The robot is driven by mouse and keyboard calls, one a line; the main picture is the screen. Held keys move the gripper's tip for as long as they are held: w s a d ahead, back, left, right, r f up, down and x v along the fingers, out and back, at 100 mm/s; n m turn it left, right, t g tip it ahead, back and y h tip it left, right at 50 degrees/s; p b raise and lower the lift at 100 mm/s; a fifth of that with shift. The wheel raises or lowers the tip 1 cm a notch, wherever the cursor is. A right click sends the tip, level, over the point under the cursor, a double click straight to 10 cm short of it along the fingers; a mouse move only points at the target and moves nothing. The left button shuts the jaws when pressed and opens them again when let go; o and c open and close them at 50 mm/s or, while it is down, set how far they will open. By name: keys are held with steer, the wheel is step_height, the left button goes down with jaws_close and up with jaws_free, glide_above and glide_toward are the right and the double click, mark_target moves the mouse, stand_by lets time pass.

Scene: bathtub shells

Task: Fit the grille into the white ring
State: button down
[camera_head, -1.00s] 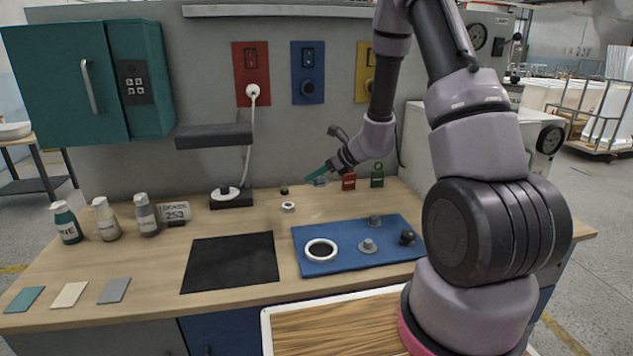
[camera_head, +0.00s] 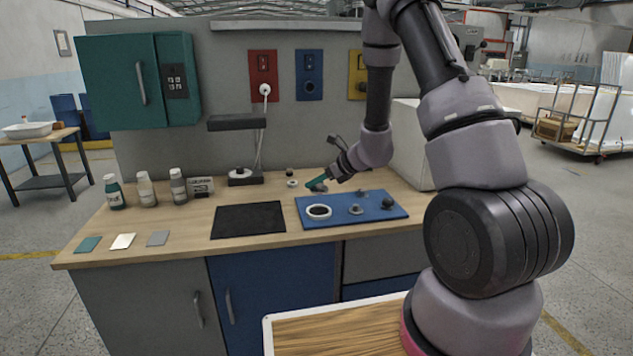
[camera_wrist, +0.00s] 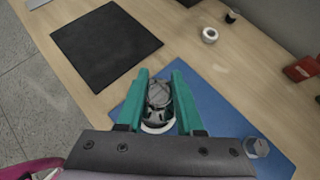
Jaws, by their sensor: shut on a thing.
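My gripper (camera_head: 316,184) has teal fingers and hangs over the back left part of the blue mat, above and behind the white ring. In the wrist view, my gripper (camera_wrist: 161,92) is shut on a small round grey piece, the grille (camera_wrist: 158,93). The white ring (camera_head: 319,212) lies flat on the mat with a dark middle. In the wrist view, the near rim of the white ring (camera_wrist: 158,127) shows below the grille; the fingers and grille hide much of it. The grille appears above the ring, but the height between them cannot be told.
The blue mat (camera_head: 335,220) also bears a grey knob (camera_head: 356,209) and a black knob (camera_head: 388,202). A black pad (camera_head: 248,220) lies left of it. A small white ring-shaped piece (camera_head: 292,183) stands behind. Bottles (camera_head: 147,189) stand at the back left.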

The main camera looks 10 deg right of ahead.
mark_target(316, 211)
steer(key=shift+f, duration=0.1)
steer(key=shift+f, duration=2.8)
steer(key=shift+f, duration=0.7)
steer(key=shift+f, duration=0.2)
steer(key=shift+c, duration=2.3)
jaws_free()
steer(key=v, duration=1.1)
